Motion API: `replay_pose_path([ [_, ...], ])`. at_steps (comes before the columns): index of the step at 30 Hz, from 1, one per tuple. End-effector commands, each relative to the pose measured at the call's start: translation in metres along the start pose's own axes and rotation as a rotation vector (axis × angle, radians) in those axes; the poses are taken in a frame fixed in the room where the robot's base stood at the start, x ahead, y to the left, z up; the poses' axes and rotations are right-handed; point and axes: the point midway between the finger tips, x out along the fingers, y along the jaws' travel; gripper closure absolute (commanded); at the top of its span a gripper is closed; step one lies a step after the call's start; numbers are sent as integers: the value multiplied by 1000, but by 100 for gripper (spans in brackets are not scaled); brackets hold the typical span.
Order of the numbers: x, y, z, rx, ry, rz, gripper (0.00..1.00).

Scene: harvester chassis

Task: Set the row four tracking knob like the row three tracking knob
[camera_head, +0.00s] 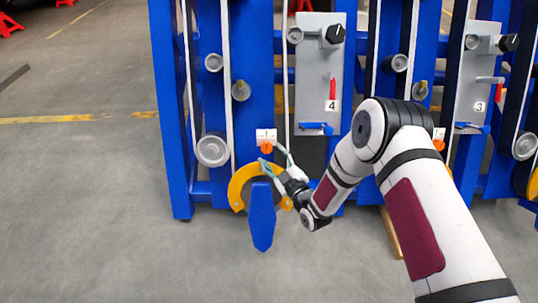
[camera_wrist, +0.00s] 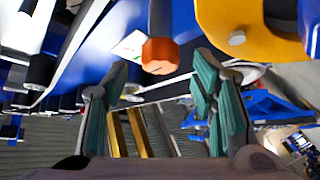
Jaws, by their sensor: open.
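On the panel marked 4, a black knob (camera_head: 335,33) with a white pointer line sits at the top. The panel marked 3 has a like black knob (camera_head: 509,42). Below panel 4 is an orange knob (camera_head: 266,147) under a white label; a matching orange knob (camera_head: 438,145) shows in row three, partly behind my arm. I cannot tell which pair is the tracking knobs. My gripper (camera_head: 275,157) is open and empty beside the row-four orange knob. In the wrist view the orange knob (camera_wrist: 160,55) appears between the fingertips (camera_wrist: 160,76), with no visible contact.
Blue frame posts (camera_head: 170,110) and grey rollers (camera_head: 212,150) stand around. A red lever (camera_head: 333,89) and blue handle (camera_head: 316,128) are on panel 4.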

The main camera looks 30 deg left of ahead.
Motion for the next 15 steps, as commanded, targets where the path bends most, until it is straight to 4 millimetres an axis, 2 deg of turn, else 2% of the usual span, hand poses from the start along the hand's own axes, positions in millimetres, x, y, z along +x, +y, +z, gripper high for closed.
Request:
replay_pose_path([
  [6,26,-1,1,1,1,-1,48],
  [15,33,0,0,1,-1,-1,48],
])
